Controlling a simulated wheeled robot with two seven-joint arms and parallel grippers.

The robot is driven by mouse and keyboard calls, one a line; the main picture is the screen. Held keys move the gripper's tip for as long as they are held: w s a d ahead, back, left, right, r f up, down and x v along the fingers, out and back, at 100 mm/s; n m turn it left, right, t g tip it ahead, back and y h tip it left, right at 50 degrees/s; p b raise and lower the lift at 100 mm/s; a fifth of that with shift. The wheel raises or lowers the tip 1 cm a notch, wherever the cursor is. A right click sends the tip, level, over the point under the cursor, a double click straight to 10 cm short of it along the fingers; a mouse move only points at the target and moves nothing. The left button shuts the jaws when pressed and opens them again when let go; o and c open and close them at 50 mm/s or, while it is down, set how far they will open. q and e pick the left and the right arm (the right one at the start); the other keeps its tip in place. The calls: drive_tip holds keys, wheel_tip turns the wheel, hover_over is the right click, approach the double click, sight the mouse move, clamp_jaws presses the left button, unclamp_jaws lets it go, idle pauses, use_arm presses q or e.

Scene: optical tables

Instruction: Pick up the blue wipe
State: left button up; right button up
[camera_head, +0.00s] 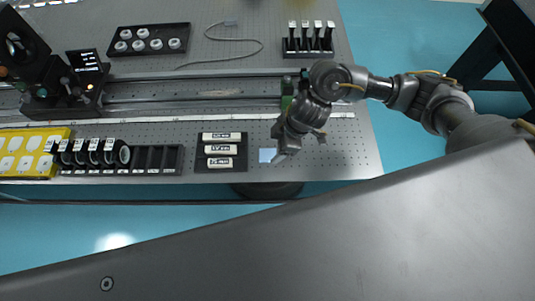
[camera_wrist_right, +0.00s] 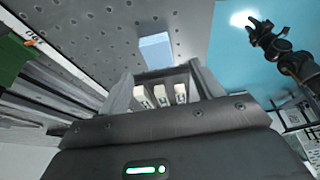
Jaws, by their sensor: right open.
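The blue wipe (camera_head: 267,155) is a small pale blue square lying flat on the perforated table near its front edge. In the right wrist view the wipe (camera_wrist_right: 156,50) lies just beyond the fingertips. My right gripper (camera_head: 283,157) is just right of the wipe in the head view. In the wrist view its fingers (camera_wrist_right: 162,78) stand apart, with nothing held between them. A dark arm at the right of the wrist view looks like my left one; its small gripper (camera_wrist_right: 259,27) is far from the wipe. The left gripper is not in the head view.
A black tray with three white labelled pieces (camera_head: 221,163) sits just left of the wipe. Further left are a black rack (camera_head: 150,158) and a yellow tray (camera_head: 30,152). A rail (camera_head: 190,88) runs behind. A green part (camera_head: 287,86) stands behind my right gripper.

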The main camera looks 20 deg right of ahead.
sight(268, 154)
drive_tip(key=shift+x, duration=2.7)
drive_tip(key=shift+w, duration=0.15)
drive_tip(key=shift+c, duration=0.2)
drive_tip(key=c, duration=1)
